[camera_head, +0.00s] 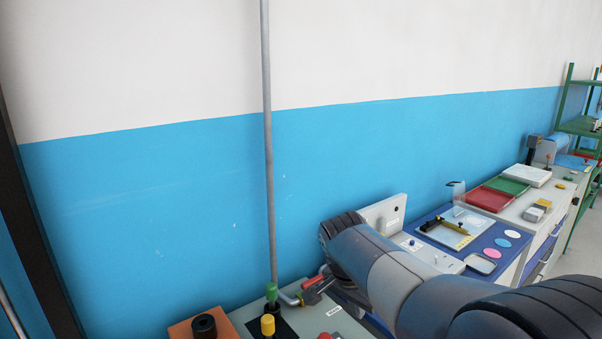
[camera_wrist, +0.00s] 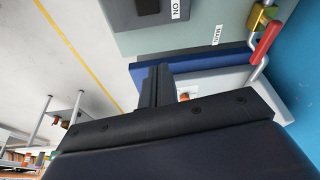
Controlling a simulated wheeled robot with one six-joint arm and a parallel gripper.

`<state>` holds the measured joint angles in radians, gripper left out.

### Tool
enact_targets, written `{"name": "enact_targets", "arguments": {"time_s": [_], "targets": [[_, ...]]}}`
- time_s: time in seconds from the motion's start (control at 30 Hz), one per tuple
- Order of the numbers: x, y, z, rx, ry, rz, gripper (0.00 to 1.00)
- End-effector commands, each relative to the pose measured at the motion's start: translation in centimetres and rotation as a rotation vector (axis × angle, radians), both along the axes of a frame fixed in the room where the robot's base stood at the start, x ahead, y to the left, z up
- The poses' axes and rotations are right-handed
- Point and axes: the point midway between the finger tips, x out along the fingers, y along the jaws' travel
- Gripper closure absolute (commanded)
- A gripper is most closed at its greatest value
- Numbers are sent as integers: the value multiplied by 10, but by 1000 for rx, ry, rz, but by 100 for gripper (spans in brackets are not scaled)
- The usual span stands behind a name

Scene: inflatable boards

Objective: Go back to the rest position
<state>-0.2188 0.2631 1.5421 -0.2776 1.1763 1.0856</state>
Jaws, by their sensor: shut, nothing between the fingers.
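My gripper (camera_wrist: 157,76) shows in the wrist view as dark fingers close together, shut and empty. It points over the edge of a blue surface (camera_wrist: 200,66) beside a grey-green panel (camera_wrist: 200,25). In the head view my grey arm reaches from the lower right toward the bench; my gripper is hidden there.
A red-handled valve (camera_head: 316,285) sits on a pipe, and also shows in the wrist view (camera_wrist: 266,43). Green (camera_head: 271,291) and yellow (camera_head: 267,325) knobs stand nearby. Red (camera_head: 489,198) and green (camera_head: 507,185) trays lie on the bench. The blue-and-white wall (camera_head: 180,200) stands behind.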

Motion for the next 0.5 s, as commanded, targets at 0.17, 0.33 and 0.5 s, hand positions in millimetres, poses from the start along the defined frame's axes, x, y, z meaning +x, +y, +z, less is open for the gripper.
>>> {"name": "enact_targets", "arguments": {"time_s": [0.17, 0.33, 0.5], "targets": [[-7, 11, -2, -69, -51, 7, 100], [-13, 20, -1, -148, -101, 12, 100], [-17, 28, 2, -225, -139, 19, 100]]}}
